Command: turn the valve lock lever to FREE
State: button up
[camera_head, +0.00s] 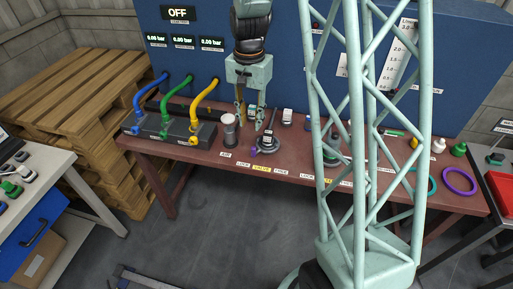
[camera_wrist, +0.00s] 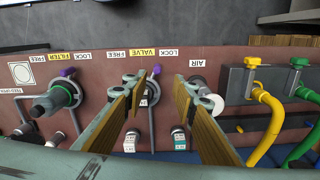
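The valve lock lever (camera_wrist: 156,69) has a purple tip that shows between the fingertips in the wrist view. It points to the table's front edge, between the VALVE label (camera_wrist: 143,53) and the LOCK label (camera_wrist: 169,53); the FREE label (camera_wrist: 118,54) is on the other side. In the head view the valve unit (camera_head: 268,141) is a dark round base with a grey body. My gripper (camera_head: 250,124) points down just behind and left of it. Its yellow fingers are open and apart in the wrist view (camera_wrist: 158,78), with nothing held. The fingers partly hide the valve body.
A similar filter unit (camera_wrist: 52,98) with its own purple-tipped lever stands beside the valve. On the other side are a grey-white cylinder (camera_head: 229,129) and a manifold (camera_head: 170,131) with blue, green and yellow hoses. White-labelled blocks (camera_head: 287,117) stand behind the valve.

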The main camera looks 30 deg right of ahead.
aim_at(253, 147)
jog(key=shift+w+d+f, duration=0.15)
jog(key=shift+d+f, duration=0.55)
jog(key=shift+f, duration=0.25)
jog(key=shift+f+b, duration=0.85)
jog(key=shift+f, duration=6.05)
grip_shut()
